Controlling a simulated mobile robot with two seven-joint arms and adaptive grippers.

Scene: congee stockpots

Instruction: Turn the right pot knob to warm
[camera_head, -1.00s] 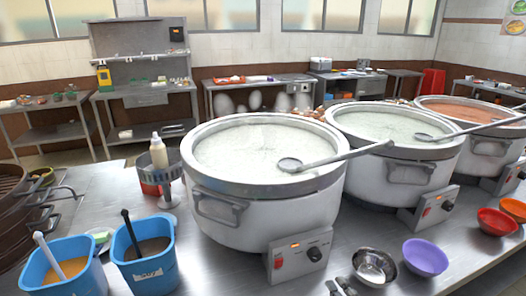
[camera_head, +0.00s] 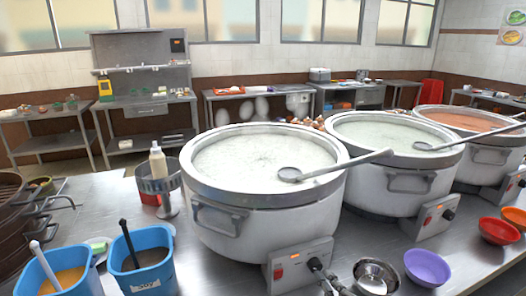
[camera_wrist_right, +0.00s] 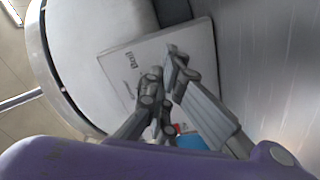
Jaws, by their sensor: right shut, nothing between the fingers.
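Three large white pots stand in a row. The nearest pot (camera_head: 262,222) and the middle pot (camera_head: 384,182) hold pale congee. The far right pot (camera_head: 478,158) holds orange soup. The nearest pot has a control panel (camera_head: 287,268) with a red switch; the middle pot's knob (camera_head: 448,214) shows dark on its panel. My right gripper (camera_head: 316,266) is shut and empty at the nearest panel, covering its knob. The right wrist view shows the fingertips (camera_wrist_right: 168,72) before the panel (camera_wrist_right: 122,62) marked "Boil"; contact with the knob cannot be told. My left gripper is out of view.
A metal bowl (camera_head: 377,275) and a purple bowl (camera_head: 427,267) stand right of my right gripper. Ladles lie across the near and middle pots. Blue tubs (camera_head: 142,262) and a bottle holder (camera_head: 158,180) stand left. Bare counter (camera_head: 205,262) lies between tubs and pot.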

